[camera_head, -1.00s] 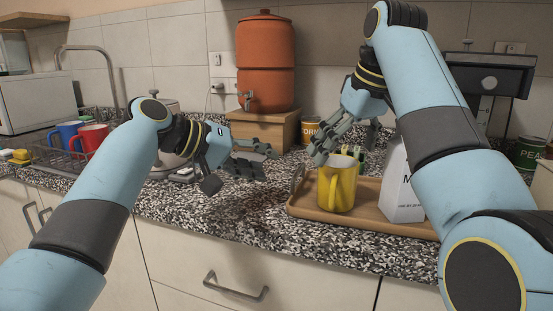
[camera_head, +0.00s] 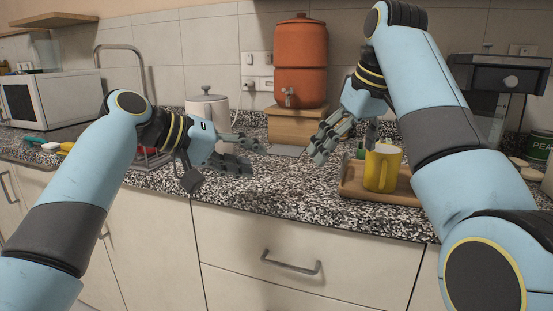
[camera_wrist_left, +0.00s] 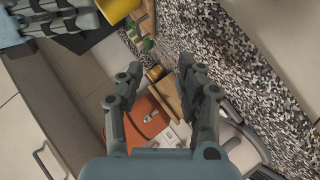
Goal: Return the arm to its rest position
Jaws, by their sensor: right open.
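My left arm comes in from the left of the head view. Its gripper (camera_head: 256,158) is over the speckled counter, fingers spread and empty. The left wrist view shows its two fingers (camera_wrist_left: 160,68) apart with nothing between them. My right arm comes down from the upper right. Its gripper (camera_head: 345,150) hangs open and empty, with its fingers just left of a yellow mug (camera_head: 383,168). The mug stands upright on a wooden tray (camera_head: 352,191). I cannot tell whether the right fingers touch anything.
An orange dispenser (camera_head: 301,65) stands on a wooden box (camera_head: 296,126) at the back. A lidded canister (camera_head: 208,107) is left of it. A microwave (camera_head: 45,101) is far left. The granite counter (camera_head: 280,190) is clear at the front middle, above a drawer (camera_head: 270,245).

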